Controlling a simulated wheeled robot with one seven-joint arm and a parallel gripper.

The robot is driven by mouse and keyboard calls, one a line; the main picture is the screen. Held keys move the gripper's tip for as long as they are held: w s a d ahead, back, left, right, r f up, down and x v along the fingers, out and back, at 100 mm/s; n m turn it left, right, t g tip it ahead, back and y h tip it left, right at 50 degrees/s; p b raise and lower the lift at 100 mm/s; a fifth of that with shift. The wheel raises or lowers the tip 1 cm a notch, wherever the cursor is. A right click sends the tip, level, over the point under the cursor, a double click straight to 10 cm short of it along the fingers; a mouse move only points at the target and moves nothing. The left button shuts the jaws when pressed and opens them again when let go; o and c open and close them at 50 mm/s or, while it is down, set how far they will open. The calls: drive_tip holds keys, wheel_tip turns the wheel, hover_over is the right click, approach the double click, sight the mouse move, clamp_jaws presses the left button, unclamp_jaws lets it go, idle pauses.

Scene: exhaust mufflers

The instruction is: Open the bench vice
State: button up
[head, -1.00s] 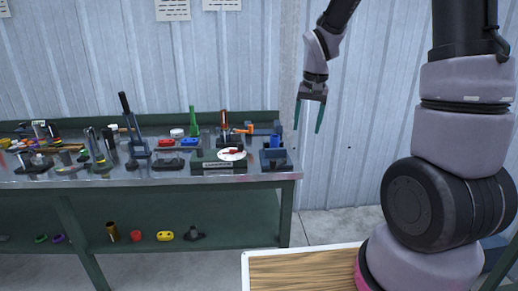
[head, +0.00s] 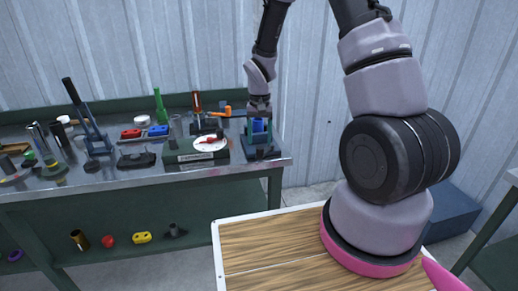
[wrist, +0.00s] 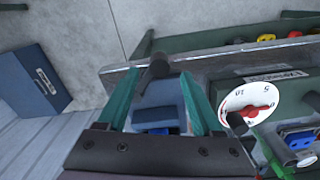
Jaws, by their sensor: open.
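The blue bench vice (head: 262,151) sits at the right end of the green workbench, close to its front corner. In the wrist view the vice (wrist: 160,93) lies between my two green fingers, with a dark handle end (wrist: 153,68) pointing toward the bench edge. My gripper (head: 259,130) is over the vice, fingers pointing down, one on each side of it. In the wrist view my gripper (wrist: 157,86) is open; I cannot tell whether a finger touches the vice. The gap between the vice jaws is mostly hidden.
A green box with a white dial (head: 208,143) stands just left of the vice. Several tools, including an orange-handled one (head: 222,113), crowd the bench behind and left. A blue box (head: 450,212) is on the floor at right. The metal wall is behind the bench.

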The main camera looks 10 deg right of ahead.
sight(260, 148)
drive_tip(key=shift+f, duration=2.4)
clamp_jaws()
